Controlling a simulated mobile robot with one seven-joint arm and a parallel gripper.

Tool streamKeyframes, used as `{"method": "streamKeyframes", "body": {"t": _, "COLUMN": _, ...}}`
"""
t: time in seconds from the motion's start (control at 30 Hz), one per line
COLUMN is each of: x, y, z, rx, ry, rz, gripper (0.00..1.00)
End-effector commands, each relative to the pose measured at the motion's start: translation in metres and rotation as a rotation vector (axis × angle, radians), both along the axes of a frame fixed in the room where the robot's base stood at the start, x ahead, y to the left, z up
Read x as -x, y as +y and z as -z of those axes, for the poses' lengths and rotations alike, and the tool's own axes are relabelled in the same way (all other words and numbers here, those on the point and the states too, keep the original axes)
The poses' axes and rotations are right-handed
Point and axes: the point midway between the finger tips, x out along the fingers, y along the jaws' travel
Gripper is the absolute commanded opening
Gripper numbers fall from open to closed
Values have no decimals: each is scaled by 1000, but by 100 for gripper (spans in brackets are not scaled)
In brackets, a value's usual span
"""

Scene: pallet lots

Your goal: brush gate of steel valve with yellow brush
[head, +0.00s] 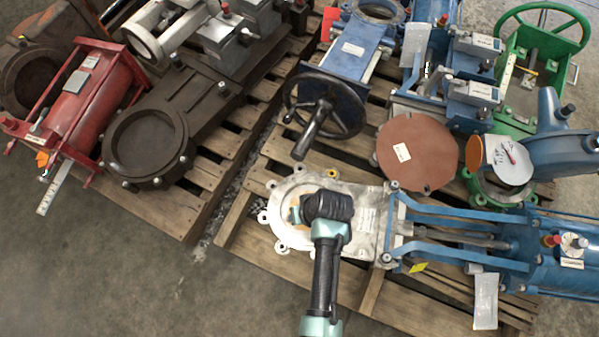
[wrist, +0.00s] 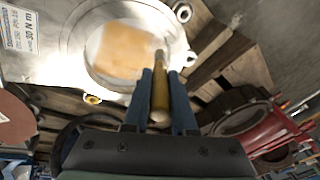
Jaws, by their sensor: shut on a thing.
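The steel valve (head: 360,215) lies flat on a wooden pallet, its round ring at the left and a blue actuator frame at the right. Its gate (head: 285,222) is the pale disc inside the ring, partly covered by my arm in the head view. In the wrist view the gate (wrist: 112,32) is bright and carries a tan-orange patch. My gripper (wrist: 160,78) is shut on the yellow brush (wrist: 159,98), whose handle sits between the blue fingers. The brush's far end points at the gate's lower right part; I cannot tell whether it touches. The bristles are not clear.
A rust-brown disc (head: 417,152) and a dark handwheel (head: 326,105) stand behind the valve. Blue cylinders (head: 567,255) lie right. Dark and red valves (head: 88,100) fill the left pallet. Bare concrete floor (head: 130,275) is free at the lower left.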

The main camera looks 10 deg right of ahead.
Motion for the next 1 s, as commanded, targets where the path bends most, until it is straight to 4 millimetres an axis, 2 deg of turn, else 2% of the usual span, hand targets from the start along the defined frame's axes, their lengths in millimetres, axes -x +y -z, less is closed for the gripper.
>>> {"method": "streamKeyframes", "body": {"t": 1.0, "x": 0, "y": -1, "z": 17, "rx": 0, "ry": -1, "rz": 0, "gripper": 0}}
